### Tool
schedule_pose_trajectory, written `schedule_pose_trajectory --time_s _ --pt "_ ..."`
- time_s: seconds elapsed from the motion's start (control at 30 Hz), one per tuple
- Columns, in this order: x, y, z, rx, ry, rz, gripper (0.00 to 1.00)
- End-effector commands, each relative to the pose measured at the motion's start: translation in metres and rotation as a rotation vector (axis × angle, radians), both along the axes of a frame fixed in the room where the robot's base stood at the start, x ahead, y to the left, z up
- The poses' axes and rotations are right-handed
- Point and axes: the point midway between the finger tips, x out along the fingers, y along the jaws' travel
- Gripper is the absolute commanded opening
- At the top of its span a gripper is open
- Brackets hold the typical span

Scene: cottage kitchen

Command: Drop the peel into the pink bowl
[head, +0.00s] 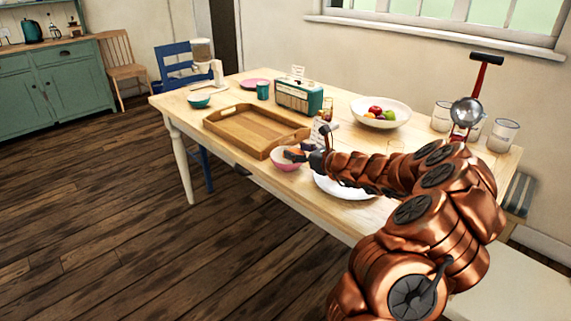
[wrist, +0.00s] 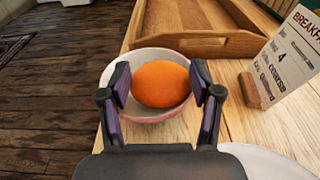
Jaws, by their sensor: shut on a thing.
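The peel (wrist: 161,84) is a rounded orange thing in the middle of the wrist view. My gripper (wrist: 162,82) is shut on it, with one dark finger on each side. The pink bowl (wrist: 150,118), pale inside, shows behind and around the peel in the wrist view. In the head view the pink bowl (head: 284,164) stands at the table's near edge, and my gripper (head: 303,154) is over its right side. A bit of orange peel (head: 293,151) shows there at the fingertips. I cannot tell the exact height of the peel above the bowl's bottom.
A wooden tray (head: 257,127) stands just behind the bowl. A white plate (head: 345,188) lies to its right, partly under my arm. A breakfast menu card (wrist: 290,60) stands right of the bowl. A radio (head: 299,97) and a fruit bowl (head: 381,112) are farther back.

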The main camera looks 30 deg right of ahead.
Motion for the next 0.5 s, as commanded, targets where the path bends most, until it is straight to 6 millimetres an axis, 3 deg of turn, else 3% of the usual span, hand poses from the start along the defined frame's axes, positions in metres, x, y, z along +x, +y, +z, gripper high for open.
schedule_pose_trajectory --time_s 0.17,0.2,0.5 --pt "0.0 -0.0002 0.0009 0.0 -0.001 0.0 0.5" --pt "0.0 -0.0001 0.001 0.0 -0.001 0.0 0.66" --pt "0.0 -0.0002 0.0009 0.0 -0.001 0.0 0.93"
